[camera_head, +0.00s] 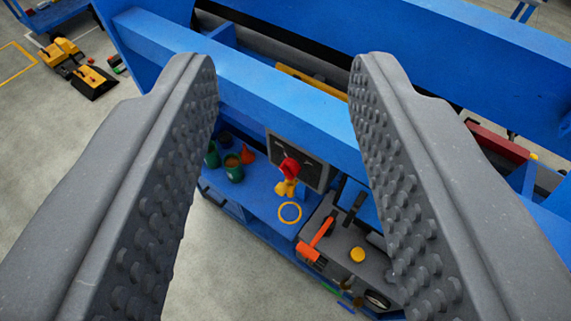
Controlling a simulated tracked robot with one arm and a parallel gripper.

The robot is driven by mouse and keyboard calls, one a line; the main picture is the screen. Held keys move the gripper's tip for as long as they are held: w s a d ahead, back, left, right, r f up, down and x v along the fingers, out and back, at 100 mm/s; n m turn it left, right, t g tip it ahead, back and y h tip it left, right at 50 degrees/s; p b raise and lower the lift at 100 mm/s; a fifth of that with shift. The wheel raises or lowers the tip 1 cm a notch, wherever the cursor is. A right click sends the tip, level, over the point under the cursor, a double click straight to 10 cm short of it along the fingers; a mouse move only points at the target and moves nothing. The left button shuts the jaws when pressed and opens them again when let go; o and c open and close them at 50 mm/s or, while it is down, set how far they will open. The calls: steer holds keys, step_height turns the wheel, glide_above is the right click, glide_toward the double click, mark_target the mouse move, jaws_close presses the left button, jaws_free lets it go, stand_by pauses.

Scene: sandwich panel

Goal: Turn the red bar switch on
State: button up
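A red bar switch (289,167) sits on a dark grey panel (318,176) near the middle of the camera view, below a blue beam. A yellow part (286,188) shows just under the red bar. The exact angle of the bar is hard to tell at this size. My gripper (281,75) is open, with its two studded grey fingers wide apart at left and right.
A blue beam (260,88) crosses above the panel. A grey box with an orange lever (321,233) and a yellow knob (357,254) lies lower right. Open floor (225,265) is lower left.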

steer(key=o, duration=0.5)
steer(key=shift+w+a, duration=0.1)
steer(key=shift+w, duration=0.1)
steer(key=w+a+f+m+t+y+b, duration=0.1)
steer(key=w+a+f+m+t, duration=0.1)
steer(key=w+a+f, duration=0.45)
steer(key=w+a+f+m+t+y+b, duration=0.15)
steer(key=w+a+f, duration=0.25)
steer(key=w+f, duration=0.55)
steer(key=m+g+h+b, duration=0.1)
steer(key=m+g+h, duration=0.3)
steer(key=h, duration=0.9)
glide_toward(285, 175)
steer(key=b+x, duration=0.3)
steer(key=x, duration=0.7)
steer(key=shift+f, duration=0.15)
